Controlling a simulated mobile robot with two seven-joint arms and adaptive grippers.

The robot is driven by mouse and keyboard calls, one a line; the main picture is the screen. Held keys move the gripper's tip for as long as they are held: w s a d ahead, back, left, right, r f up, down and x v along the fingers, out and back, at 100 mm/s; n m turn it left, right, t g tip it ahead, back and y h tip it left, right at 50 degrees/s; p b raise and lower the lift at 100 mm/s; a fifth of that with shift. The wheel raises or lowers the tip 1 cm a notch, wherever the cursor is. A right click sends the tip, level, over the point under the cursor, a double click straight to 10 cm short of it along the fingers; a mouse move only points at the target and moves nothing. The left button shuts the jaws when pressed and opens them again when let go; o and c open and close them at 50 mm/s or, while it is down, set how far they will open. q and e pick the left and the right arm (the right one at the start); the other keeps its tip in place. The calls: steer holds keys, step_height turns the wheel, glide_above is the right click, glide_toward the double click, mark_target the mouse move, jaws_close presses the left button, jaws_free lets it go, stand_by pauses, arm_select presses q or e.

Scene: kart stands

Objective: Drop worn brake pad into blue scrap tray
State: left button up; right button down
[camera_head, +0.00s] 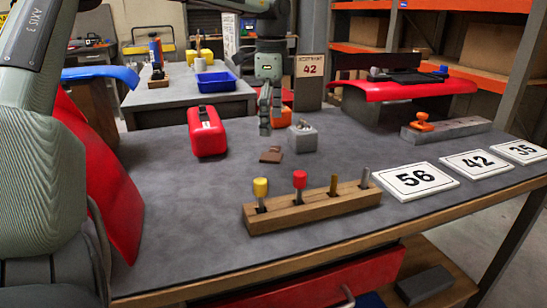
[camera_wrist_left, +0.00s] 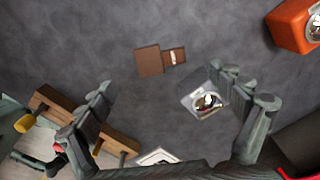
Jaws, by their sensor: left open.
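The worn brake pad is probably the small brown piece (camera_head: 270,155) lying flat on the grey bench mat; it also shows in the left wrist view as a brown block with a narrower end (camera_wrist_left: 150,61). My left gripper (camera_head: 270,123) points down above the bench, just over and behind the brown piece. Its fingers are wide apart in the left wrist view (camera_wrist_left: 160,80), with nothing between them held. The blue scrap tray (camera_head: 216,81) sits on the rear table. My right gripper is not in view.
A grey box with metal parts (camera_head: 302,138) stands close beside the pad. A red canister (camera_head: 207,132) stands left, an orange object (camera_head: 281,117) behind. A wooden tool block (camera_head: 310,209) and number cards (camera_head: 415,181) lie nearer and right. The mat's left front is clear.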

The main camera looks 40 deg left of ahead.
mark_target(273, 152)
arm_select(q)
step_height(273, 152, down, 6)
steer(key=shift+w+d+f, duration=0.1)
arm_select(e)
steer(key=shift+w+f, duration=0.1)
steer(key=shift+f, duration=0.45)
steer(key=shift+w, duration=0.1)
arm_select(q)
steer(key=shift+f, duration=0.15)
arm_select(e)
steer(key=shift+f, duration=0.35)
arm_select(q)
steer(key=shift+c, duration=0.6)
steer(key=c, duration=1.3)
